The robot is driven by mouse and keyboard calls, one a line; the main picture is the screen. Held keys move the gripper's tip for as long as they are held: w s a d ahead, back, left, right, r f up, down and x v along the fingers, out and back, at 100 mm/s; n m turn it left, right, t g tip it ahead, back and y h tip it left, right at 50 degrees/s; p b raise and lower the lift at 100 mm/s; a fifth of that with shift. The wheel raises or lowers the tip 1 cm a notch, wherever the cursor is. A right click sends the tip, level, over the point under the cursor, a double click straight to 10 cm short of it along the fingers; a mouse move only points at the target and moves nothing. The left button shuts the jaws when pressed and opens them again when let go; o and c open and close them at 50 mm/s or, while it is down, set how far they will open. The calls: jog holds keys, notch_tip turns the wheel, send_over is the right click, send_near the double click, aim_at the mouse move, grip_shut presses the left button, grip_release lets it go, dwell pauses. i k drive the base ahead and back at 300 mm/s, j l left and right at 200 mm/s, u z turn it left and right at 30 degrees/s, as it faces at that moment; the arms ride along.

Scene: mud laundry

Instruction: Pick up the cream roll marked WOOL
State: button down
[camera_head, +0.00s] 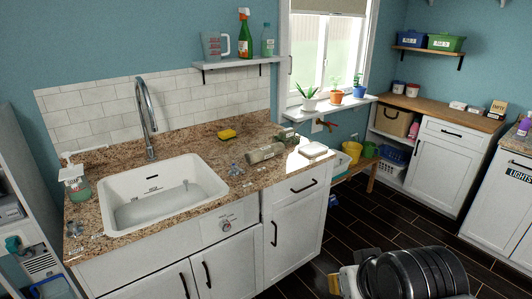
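A pale grey-cream roll (264,153) with a small label lies on its side on the speckled granite counter (226,160), right of the sink. The label is too small to read, so I cannot tell if it says WOOL. Dark rounded parts of my own arm fill the bottom right, with a pale piece at their left end. They are in front of the floor, well apart from the roll. I cannot make out my gripper's fingertips.
The white sink (163,193) with its tall tap (147,118) is left of the roll. A yellow sponge (227,134) lies behind it, a white box (314,150) to its right, and a small blue-grey item (233,170) to its left. The dark floor is open on the right.

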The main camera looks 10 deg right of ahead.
aim_at(254, 157)
jog(key=i+j+z, duration=1.15)
jog(key=j+z, duration=0.15)
jog(key=j, duration=0.25)
jog(key=i+j+z, duration=0.25)
jog(key=j, duration=0.15)
jog(key=j+z, duration=0.3)
jog(key=j, duration=0.15)
